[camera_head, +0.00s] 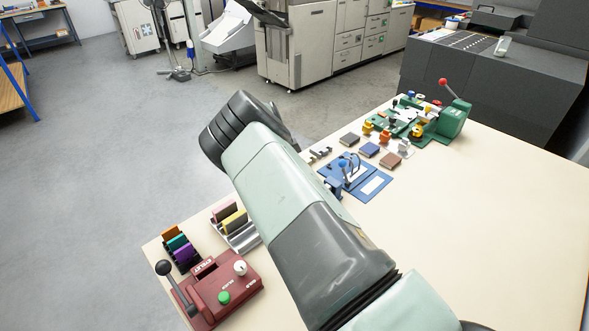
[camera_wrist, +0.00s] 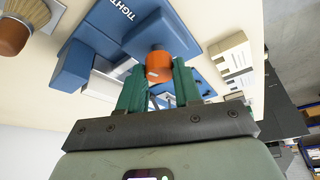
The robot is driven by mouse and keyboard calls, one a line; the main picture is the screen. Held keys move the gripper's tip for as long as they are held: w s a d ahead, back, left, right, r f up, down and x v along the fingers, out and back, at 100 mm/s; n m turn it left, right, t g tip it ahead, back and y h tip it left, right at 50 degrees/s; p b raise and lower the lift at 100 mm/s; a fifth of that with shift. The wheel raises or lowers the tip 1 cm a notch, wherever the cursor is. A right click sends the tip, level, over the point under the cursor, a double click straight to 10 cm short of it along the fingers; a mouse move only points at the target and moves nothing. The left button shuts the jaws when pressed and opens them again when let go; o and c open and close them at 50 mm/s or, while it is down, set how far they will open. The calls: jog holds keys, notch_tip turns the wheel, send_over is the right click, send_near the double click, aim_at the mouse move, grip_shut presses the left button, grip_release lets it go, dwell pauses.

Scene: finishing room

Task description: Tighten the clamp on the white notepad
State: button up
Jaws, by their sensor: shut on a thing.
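In the wrist view, a blue clamp fixture (camera_wrist: 100,30) carries white lettering, of which "TIGHT" is readable. An orange-ended knob (camera_wrist: 158,67) with a dark blue body stands between the green fingers of my gripper (camera_wrist: 157,84), which is shut on it. Pale surfaces (camera_wrist: 120,69) show under the blue parts behind the fingers; I cannot tell whether they are the white notepad. In the head view, a blue fixture (camera_head: 340,166) with a white panel (camera_head: 373,185) lies on the table just beyond my arm. My arm hides the gripper there.
A brush (camera_wrist: 22,25) is at the wrist view's upper left, and a cream slotted block (camera_wrist: 236,58) at right. On the table (camera_head: 480,215) stand a red lever device (camera_head: 225,285), small coloured blocks (camera_head: 368,150) and a green lever machine (camera_head: 453,118). The table's right side is clear.

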jog(key=shift+f, duration=0.15)
jog(key=o, duration=1)
jog(key=shift+o, duration=0.2)
jog(key=v, duration=1.1)
